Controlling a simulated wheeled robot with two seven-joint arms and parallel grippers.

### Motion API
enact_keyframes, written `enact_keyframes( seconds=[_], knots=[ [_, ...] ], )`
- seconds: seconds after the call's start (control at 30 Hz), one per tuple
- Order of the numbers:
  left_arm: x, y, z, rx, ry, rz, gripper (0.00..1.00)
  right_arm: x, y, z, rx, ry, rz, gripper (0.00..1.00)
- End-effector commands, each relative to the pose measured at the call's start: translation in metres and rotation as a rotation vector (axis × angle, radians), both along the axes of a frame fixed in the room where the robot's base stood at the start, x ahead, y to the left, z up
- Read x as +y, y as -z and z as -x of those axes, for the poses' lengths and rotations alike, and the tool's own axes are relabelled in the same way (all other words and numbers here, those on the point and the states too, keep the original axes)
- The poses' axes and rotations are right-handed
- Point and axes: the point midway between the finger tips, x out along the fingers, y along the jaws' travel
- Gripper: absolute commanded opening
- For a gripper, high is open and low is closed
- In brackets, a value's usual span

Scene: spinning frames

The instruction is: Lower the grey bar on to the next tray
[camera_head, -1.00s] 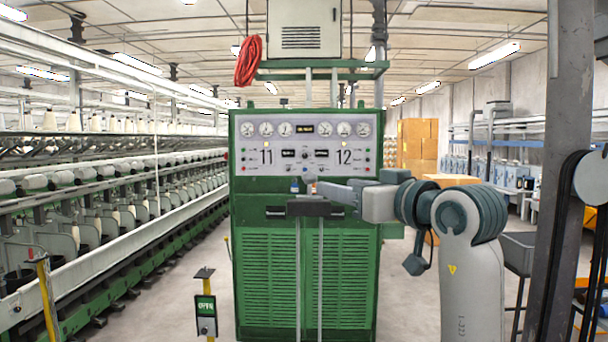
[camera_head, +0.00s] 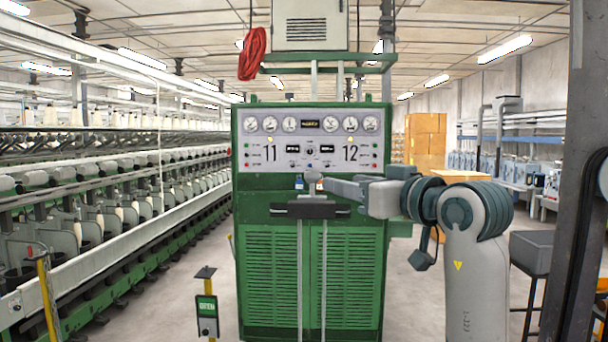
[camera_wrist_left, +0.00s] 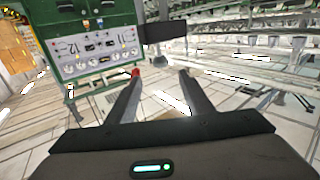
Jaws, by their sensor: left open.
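A dark grey bar (camera_head: 310,208) lies level in front of the green cabinet, above two pale uprights. A light knob stands just over it. A grey-white arm comes in from the right, and its gripper (camera_head: 345,188) ends close to the bar; whether it touches the bar or holds anything I cannot tell. My left gripper (camera_wrist_left: 160,74) shows in the left wrist view with its two fingers apart and nothing seen between them. A dark block (camera_wrist_left: 165,31) on a grey post is beyond them; I cannot tell if it is the bar. No tray can be made out.
The green cabinet (camera_head: 312,280) with gauges marked 11 and 12 fills the middle. A yellow post with a sign (camera_head: 206,306) stands to its left. Spinning frames (camera_head: 110,220) line the left side. A dark pillar (camera_head: 575,210) stands at the right. Floor shows between frames and cabinet.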

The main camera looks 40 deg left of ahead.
Motion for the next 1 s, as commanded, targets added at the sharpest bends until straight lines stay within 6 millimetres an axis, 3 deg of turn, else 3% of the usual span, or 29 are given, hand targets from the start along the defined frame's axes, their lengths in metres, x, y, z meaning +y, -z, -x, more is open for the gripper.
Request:
enact_keyframes(
  seconds=[0.27, 0.6, 1.0],
  knots=[
    [0.023, -0.002, -0.006, 0.001, -0.003, -0.001, 0.47, -0.005, -0.004, 0.009, 0.042, 0.004, 0.013, 0.23],
    [0.080, -0.004, -0.022, 0.002, -0.004, -0.001, 0.47, -0.021, -0.019, 0.055, 0.139, 0.011, 0.039, 0.23],
    [0.144, -0.003, -0.040, 0.002, -0.003, -0.001, 0.47, -0.018, -0.046, 0.042, 0.113, 0.007, 0.034, 0.23]
  ],
)
